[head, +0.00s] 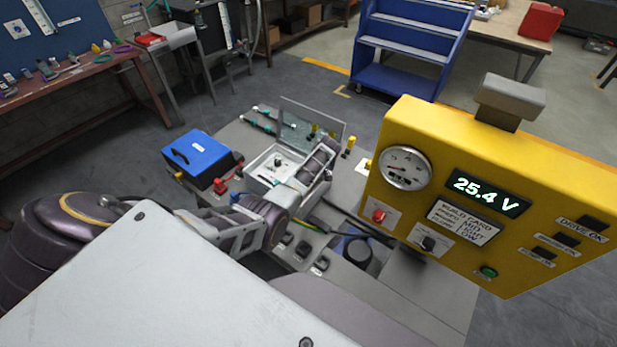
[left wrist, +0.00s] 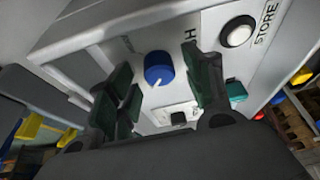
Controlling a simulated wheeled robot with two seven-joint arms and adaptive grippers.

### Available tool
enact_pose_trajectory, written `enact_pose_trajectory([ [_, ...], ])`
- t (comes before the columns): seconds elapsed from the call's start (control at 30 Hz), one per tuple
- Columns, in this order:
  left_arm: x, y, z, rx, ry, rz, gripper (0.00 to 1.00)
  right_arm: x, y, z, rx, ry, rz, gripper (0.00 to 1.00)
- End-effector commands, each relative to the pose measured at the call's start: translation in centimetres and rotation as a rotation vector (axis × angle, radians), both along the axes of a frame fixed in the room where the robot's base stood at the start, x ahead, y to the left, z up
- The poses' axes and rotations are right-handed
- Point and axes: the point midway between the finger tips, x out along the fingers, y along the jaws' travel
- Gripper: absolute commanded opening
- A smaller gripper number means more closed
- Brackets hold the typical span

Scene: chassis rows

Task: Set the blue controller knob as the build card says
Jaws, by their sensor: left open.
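The blue knob (left wrist: 158,68) sits on a pale controller panel (left wrist: 212,22) in the left wrist view. Its white pointer line points to the lower left of the picture. My left gripper (left wrist: 162,72) is open, with one dark finger on each side of the knob; I cannot tell whether either touches it. In the head view my left arm reaches over the bench, and its fingertips and the knob cannot be made out. My right gripper is not in view.
A white button (left wrist: 238,32) marked STORE and a black knob (left wrist: 178,118) sit near the blue knob. The yellow panel carries a dial (head: 405,168) and a 25.4 V display (head: 487,194). A blue box (head: 198,157) stands on the bench's left side.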

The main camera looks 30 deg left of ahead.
Motion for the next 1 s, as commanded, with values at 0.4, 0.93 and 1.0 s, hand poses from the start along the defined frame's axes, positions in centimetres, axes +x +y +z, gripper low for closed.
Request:
enact_pose_trajectory([
  [0.4,0.0,-0.3,0.7,0.000,-0.001,0.000,0.51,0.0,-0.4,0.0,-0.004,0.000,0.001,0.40],
  [0.93,-0.1,-2.0,4.8,0.000,-0.002,-0.001,0.51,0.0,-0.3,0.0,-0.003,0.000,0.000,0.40],
  [1.0,-0.1,-2.3,5.4,0.000,-0.001,0.000,0.51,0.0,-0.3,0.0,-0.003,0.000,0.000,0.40],
])
